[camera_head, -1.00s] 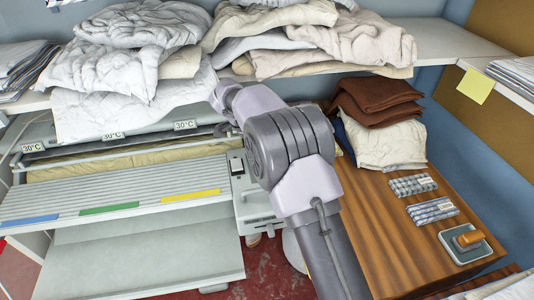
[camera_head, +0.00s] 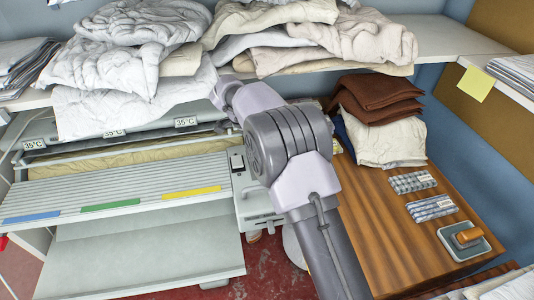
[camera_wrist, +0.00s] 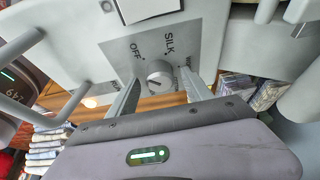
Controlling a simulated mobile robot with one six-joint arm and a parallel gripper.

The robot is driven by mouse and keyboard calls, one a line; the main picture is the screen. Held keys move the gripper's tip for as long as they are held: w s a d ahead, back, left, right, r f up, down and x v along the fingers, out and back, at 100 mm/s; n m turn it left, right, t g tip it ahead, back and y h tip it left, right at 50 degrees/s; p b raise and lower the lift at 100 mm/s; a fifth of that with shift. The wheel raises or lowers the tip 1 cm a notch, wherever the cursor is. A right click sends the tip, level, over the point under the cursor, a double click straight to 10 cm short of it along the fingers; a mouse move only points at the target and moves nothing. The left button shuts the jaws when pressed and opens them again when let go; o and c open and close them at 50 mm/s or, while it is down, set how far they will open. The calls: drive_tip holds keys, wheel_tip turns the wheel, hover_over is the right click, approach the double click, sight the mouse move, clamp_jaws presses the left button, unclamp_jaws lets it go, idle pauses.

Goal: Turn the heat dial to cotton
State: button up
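The heat dial (camera_wrist: 159,76) is a small round grey knob on a grey plate (camera_wrist: 120,50) in the wrist view. The plate reads OFF to its left and SILK above it. A third word starting with W is partly hidden by my right finger. The dial's mark is too small to read surely. The word cotton does not show. My gripper (camera_wrist: 162,80) is open, one finger on each side of the dial, with gaps between fingers and dial. In the head view my arm hides the dial and gripper.
The ironer (camera_head: 120,190) stands at left, with a strip marked blue, green and yellow and small displays (camera_head: 186,122) reading 35°C. Linen heaps (camera_head: 130,60) lie on the shelf above. A wooden cabinet (camera_head: 370,220) with folded cloths stands to the right of my arm.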

drive_tip(key=shift+r, duration=0.1)
drive_tip(key=p+v, duration=0.3)
drive_tip(key=v, duration=0.4)
drive_tip(key=shift+r, duration=0.15)
drive_tip(key=shift+a, duration=0.15)
drive_tip(key=s+d+r+n+t+y+p, duration=0.1)
drive_tip(key=s+r+n+t+y+p, duration=0.2)
drive_tip(key=s+r+n+p, duration=0.55)
drive_tip(key=w+f+n+b, duration=0.1)
drive_tip(key=w+f, duration=0.1)
drive_tip(key=f, duration=0.2)
drive_tip(key=w+d+f+n+b, duration=0.1)
drive_tip(key=w+f, duration=0.2)
drive_tip(key=f, duration=0.2)
drive_tip(key=w+d+f+n+b, duration=0.1)
drive_tip(key=w+f, duration=0.2)
drive_tip(key=f, duration=0.2)
drive_tip(key=shift+w+f+n, duration=0.1)
drive_tip(key=shift+n, duration=0.15)
drive_tip(key=shift+w+d+f, duration=0.1)
drive_tip(key=shift+w+f, duration=0.15)
drive_tip(key=shift+f, duration=0.3)
